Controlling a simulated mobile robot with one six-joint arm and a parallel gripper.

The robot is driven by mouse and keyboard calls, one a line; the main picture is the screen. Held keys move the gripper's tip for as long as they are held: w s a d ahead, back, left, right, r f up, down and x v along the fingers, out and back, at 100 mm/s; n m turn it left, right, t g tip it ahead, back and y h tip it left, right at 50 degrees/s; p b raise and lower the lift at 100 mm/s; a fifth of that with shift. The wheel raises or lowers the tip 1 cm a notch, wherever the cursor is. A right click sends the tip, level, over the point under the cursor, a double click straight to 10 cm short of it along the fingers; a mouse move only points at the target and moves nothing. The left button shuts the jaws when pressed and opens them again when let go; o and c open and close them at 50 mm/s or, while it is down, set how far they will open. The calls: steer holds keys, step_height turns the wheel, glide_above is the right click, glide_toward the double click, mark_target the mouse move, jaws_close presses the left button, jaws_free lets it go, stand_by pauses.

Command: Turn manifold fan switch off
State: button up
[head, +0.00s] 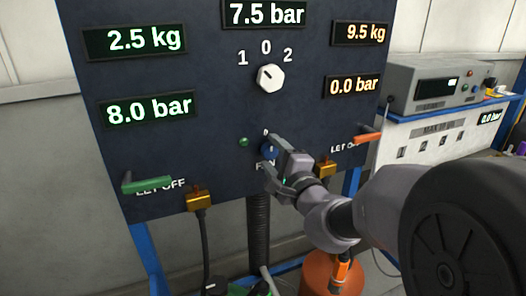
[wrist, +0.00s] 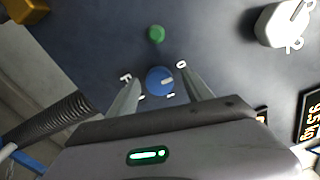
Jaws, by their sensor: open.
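The fan switch is a small round blue knob (head: 268,151) low on the dark panel, above the partly hidden "FAN" label. In the wrist view the blue knob (wrist: 160,80) shows between my two fingers, with a pale pointer line on its face. My gripper (head: 272,155) is at the panel, open, with one finger on each side of the knob. In the wrist view my gripper (wrist: 160,95) shows a gap between each finger and the knob. A green lamp (head: 243,142) is left of the knob and also shows in the wrist view (wrist: 156,34).
A white selector knob (head: 269,78) marked 1, 0, 2 is above. A green lever (head: 147,184) and an orange lever (head: 368,137) flank the switch. Brass fittings (head: 200,199) with hoses hang below the panel. A grey instrument box (head: 437,84) stands at right.

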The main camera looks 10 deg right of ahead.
steer(key=shift+s, duration=0.1)
steer(key=s+d+p, duration=0.1)
steer(key=s, duration=0.6)
steer(key=shift+d, duration=0.25)
steer(key=shift+s, duration=0.1)
